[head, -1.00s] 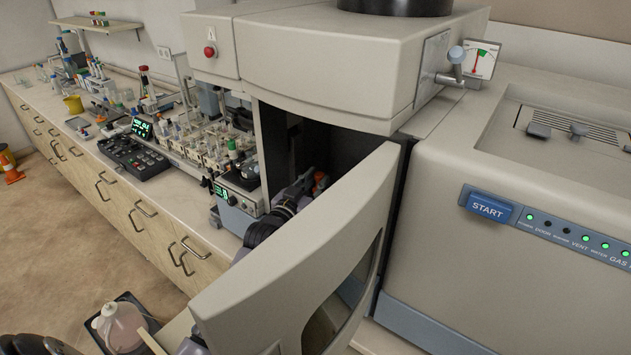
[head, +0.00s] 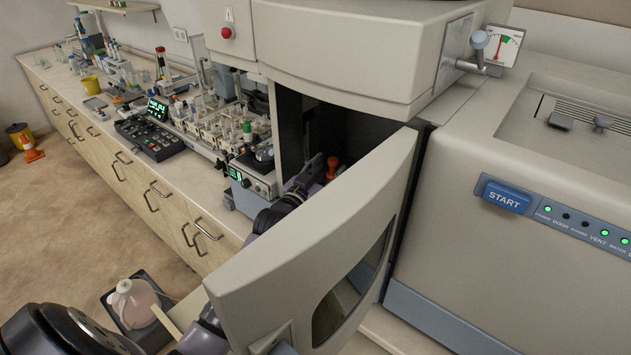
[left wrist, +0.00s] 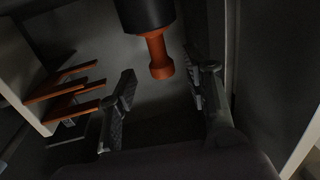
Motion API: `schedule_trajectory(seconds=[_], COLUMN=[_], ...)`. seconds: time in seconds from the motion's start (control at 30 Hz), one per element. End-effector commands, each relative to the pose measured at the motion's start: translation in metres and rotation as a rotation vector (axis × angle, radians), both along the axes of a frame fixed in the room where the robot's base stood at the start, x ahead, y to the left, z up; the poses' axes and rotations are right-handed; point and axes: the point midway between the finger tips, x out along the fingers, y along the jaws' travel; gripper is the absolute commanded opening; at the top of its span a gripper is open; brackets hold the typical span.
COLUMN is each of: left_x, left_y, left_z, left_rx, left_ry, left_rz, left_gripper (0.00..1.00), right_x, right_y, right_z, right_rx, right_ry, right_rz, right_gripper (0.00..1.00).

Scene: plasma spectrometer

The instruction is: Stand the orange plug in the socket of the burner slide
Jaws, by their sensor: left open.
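The orange plug (head: 332,163) shows inside the dark chamber behind the half-open door, its rounded knob uppermost. In the left wrist view the orange plug (left wrist: 157,55) has a narrow neck and a flared end, and its other end meets a black cylinder (left wrist: 146,13). I cannot tell whether this cylinder is the socket of the burner slide. My left gripper (head: 318,168) is in the chamber, just left of the plug. In the left wrist view my left gripper (left wrist: 163,95) is open, with a clear gap between its fingers and the plug beyond them. My right gripper is not in view.
The curved chamber door (head: 310,240) stands open in front of my left forearm. The start button (head: 507,196) is on the right housing. Orange bars (left wrist: 65,90) lie left of the fingers in the wrist view. A crowded bench (head: 190,175) runs left.

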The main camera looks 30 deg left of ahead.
Motion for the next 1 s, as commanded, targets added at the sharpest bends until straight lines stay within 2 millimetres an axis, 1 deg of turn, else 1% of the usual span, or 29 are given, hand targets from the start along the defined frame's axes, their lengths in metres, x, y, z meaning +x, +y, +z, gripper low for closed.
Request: schedule_trajectory(seconds=[0.3, 0.4, 0.5, 0.6, 0.7, 1.0], left_x=[-0.064, -0.082, -0.094, -0.102, -0.106, -0.107], left_y=[-0.001, -0.001, -0.002, -0.002, -0.001, -0.002], left_z=[-0.001, 0.000, -0.001, 0.000, 0.000, 0.001], left_rx=[0.001, 0.001, 0.001, 0.001, 0.001, 0.000], left_ry=[0.003, 0.002, 0.002, 0.001, 0.001, 0.000], left_rz=[0.000, 0.000, 0.000, 0.000, 0.001, 0.001], left_gripper=[0.45, 0.45, 0.45, 0.45, 0.45, 0.45], right_x=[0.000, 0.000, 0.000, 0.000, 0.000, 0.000], right_y=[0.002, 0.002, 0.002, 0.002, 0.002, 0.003], right_z=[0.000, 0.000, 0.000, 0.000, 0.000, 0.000], right_rx=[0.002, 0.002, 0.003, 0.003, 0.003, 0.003], right_ry=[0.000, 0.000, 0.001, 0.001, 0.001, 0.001], right_rz=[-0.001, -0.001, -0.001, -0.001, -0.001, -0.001], right_gripper=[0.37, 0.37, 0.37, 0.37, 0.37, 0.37])
